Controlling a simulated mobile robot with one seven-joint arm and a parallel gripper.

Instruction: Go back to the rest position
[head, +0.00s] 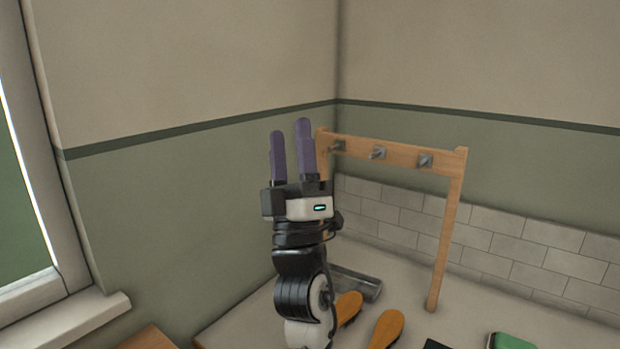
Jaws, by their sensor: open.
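My gripper (292,156) is raised in front of the room's corner, its two purple fingers pointing up. The fingers are apart with nothing between them. My arm stands upright below it, over the worktop (408,287). The gripper is left of the wooden rack and partly covers its left post.
A wooden rack (398,155) with metal pegs stands on the worktop. Two orange-brown wooden pieces (387,328) and (348,307), a grey trough-like piece (366,285) and a green item (512,341) lie there. A window (40,200) is at left. The space above the worktop's right side looks free.

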